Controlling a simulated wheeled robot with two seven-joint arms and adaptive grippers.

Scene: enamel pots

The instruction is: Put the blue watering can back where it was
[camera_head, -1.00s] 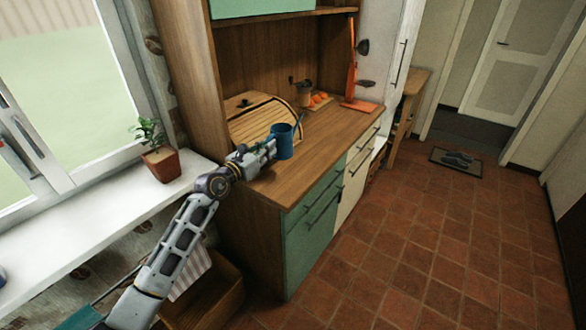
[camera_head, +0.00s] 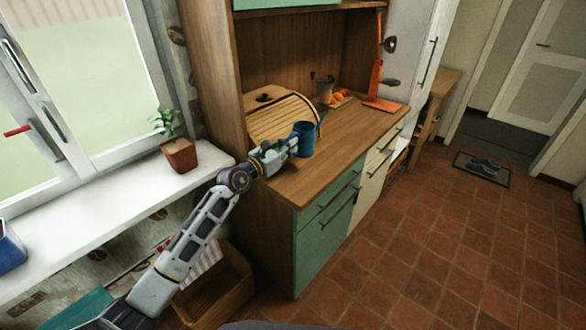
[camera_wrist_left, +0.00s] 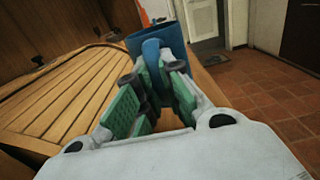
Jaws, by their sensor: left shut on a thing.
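The blue watering can (camera_head: 305,138) is at the wooden counter (camera_head: 338,154), in front of the bread box; I cannot tell whether it touches the counter top. My left gripper (camera_head: 287,147) is shut on it from the left. In the left wrist view the green finger pads (camera_wrist_left: 152,92) close around the can's blue handle (camera_wrist_left: 153,62), and the can's body (camera_wrist_left: 160,40) is beyond them. The can looks upright. My right gripper is not in view.
A slatted wooden bread box (camera_head: 282,117) stands behind the can. A potted plant (camera_head: 180,154) is on the white windowsill (camera_head: 120,202). A blue container (camera_head: 10,246) sits at the sill's left end. An orange stand (camera_head: 378,85) is at the counter's far end.

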